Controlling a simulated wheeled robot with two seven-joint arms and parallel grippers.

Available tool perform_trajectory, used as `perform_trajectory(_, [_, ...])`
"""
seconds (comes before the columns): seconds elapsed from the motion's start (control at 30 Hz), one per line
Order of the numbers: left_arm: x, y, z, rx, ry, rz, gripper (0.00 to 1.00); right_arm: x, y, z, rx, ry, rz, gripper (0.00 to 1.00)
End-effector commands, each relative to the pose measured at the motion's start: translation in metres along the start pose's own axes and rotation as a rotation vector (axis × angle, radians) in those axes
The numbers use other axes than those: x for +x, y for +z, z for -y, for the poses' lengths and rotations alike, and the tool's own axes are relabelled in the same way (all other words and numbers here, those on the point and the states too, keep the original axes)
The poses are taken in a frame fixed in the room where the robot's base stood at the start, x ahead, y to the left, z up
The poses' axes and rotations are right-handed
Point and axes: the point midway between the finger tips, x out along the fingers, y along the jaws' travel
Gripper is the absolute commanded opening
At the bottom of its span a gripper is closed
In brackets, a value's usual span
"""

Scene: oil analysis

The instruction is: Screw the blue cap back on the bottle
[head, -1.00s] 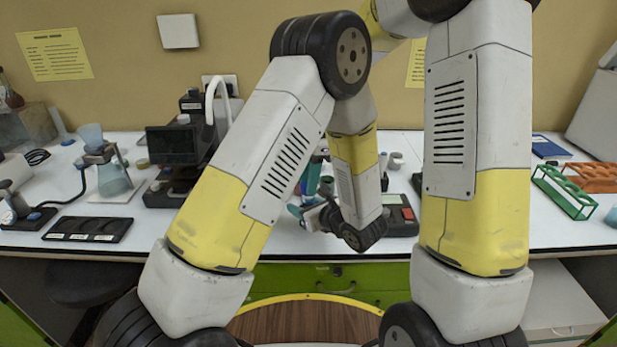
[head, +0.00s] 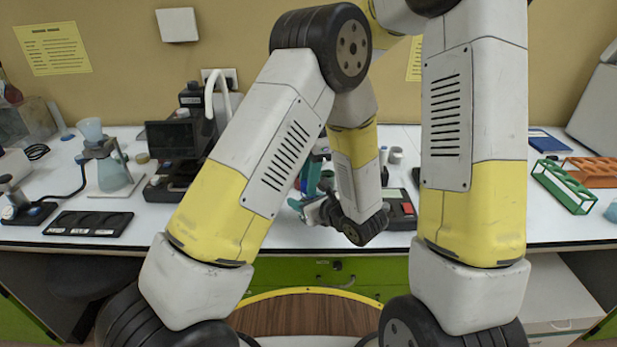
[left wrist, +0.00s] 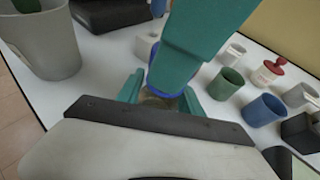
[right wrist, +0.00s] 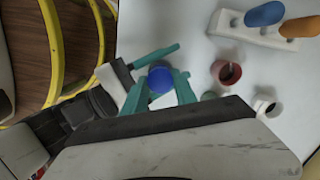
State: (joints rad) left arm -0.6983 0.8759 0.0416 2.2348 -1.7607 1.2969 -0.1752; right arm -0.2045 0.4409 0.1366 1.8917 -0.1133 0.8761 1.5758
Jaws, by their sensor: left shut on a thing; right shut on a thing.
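The blue cap (right wrist: 161,79) shows from above between the teal fingertips of my right gripper (right wrist: 163,86), which is shut on it. In the left wrist view the blue cap (left wrist: 153,58) shows as a blue edge, partly covered by my right gripper's large teal finger. The bottle (left wrist: 156,98) is a small brownish patch directly below the cap, between the teal fingers of my left gripper (left wrist: 160,96), which is shut on it. The fingers hide most of the bottle. I cannot tell how far the cap is seated. In the head view my arms hide the cap and bottle.
In the left wrist view, a green cup (left wrist: 228,84), a blue cup (left wrist: 264,110) and a large grey beaker (left wrist: 45,45) stand nearby. A white rack (right wrist: 262,30) with blue and orange handles is at the right wrist view's top right. The bench edge is close.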

Motion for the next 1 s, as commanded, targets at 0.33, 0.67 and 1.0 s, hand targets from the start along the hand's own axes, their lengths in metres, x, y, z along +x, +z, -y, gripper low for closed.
perform_trajectory(0.33, [0.0,0.0003,0.0001,0.0,0.0,0.001,0.0,0.0049,0.0,-0.0006,0.027,-0.002,-0.001,0.0])
perform_trajectory(0.67, [0.0001,0.0002,0.0,0.0,0.0,0.0,0.0,0.0048,-0.0001,-0.0006,0.284,-0.035,0.0,0.0])
perform_trajectory(1.0, [0.0,0.0001,0.0,0.0,0.0,0.0,0.0,0.0047,-0.0003,-0.0006,0.282,-0.035,0.0,0.55])
